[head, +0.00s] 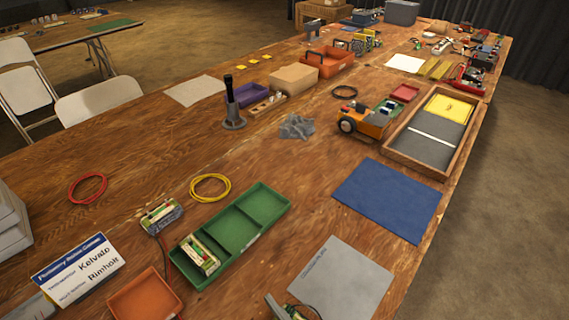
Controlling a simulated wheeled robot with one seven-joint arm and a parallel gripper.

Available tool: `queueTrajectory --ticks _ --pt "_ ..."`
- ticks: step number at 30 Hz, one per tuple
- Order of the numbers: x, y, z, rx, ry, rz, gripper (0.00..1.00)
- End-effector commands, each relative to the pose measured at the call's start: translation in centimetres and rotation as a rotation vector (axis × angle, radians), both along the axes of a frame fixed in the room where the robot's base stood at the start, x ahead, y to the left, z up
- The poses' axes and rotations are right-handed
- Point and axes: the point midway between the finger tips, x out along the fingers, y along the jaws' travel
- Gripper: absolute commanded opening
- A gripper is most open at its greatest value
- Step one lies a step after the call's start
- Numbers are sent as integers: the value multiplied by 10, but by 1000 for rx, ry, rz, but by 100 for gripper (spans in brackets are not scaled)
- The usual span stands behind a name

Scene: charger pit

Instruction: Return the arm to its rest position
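I cannot make out my arm or my gripper in the head view. A small grey and green thing (284,310) is cut off by the bottom edge beside the grey mat; I cannot tell what it is. A green tray (262,204) with compartments stands at the front, and a battery pack (197,256) lies in its near left compartment. Another battery pack (162,216) with a dark lead rests on the table just behind the tray's left end.
The wooden table (315,190) carries a grey mat (345,281), a blue mat (387,198), an orange tray (146,298), a name card (80,269), an orange vehicle (366,122) and a wooden-framed box (397,153). Bare wood lies between the green tray and the blue mat.

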Motion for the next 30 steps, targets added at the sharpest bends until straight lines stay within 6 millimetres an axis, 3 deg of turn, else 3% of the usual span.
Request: queueTrajectory --ticks 6,15,19,24,30 --pt "-31 -96 10 29 -38 -185 67" --pt "-100 -199 28 -1 -29 -431 67" --pt "-131 -227 27 -37 21 -520 67" --pt "-161 -245 16 -75 108 -597 67" --pt "-168 -251 12 -80 130 -630 67"
